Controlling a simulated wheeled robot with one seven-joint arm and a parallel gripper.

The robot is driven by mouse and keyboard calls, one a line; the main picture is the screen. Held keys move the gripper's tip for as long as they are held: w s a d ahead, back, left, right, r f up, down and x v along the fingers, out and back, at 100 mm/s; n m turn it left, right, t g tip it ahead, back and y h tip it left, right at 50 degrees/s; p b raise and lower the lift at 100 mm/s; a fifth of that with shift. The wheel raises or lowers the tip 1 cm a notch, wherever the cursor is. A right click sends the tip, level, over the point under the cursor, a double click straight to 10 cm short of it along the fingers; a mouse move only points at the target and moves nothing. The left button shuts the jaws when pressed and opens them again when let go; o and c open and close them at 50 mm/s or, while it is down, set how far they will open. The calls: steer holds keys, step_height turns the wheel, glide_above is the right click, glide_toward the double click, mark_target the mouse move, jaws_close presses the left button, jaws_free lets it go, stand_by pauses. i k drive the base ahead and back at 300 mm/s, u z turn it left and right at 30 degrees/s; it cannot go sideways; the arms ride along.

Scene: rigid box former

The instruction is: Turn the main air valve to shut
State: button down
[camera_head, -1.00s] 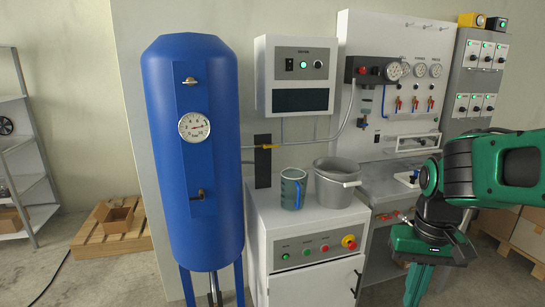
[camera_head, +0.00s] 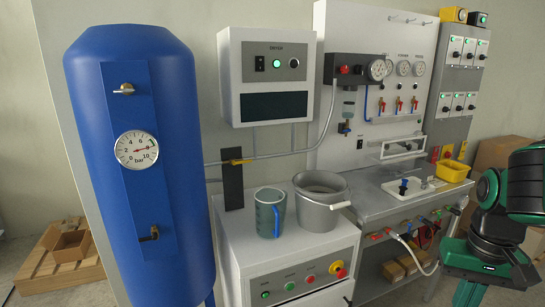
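A small valve with a yellow lever (camera_head: 237,161) sits on the thin air pipe (camera_head: 280,155) beside the blue tank, in front of a black plate (camera_head: 232,187). It looks like the main air valve, though no label is readable. Its lever appears to lie roughly along the pipe. My gripper (camera_head: 468,293) is at the lower right, pointing down and far from this valve. Its fingers are cut off by the bottom edge, so I cannot see whether they are open or shut.
The blue tank (camera_head: 185,215) with a gauge (camera_head: 136,150) stands left. A control box (camera_head: 268,75) hangs above. A bench (camera_head: 395,205) with gauges and small valves stands right.

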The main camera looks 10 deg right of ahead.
mark_target(233, 162)
steer(key=u, duration=0.05)
steer(key=i, duration=0.95)
steer(key=u, duration=0.55)
steer(key=k, duration=0.65)
steer(key=z, duration=0.2)
steer(key=i, duration=0.5)
steer(key=u, duration=0.05)
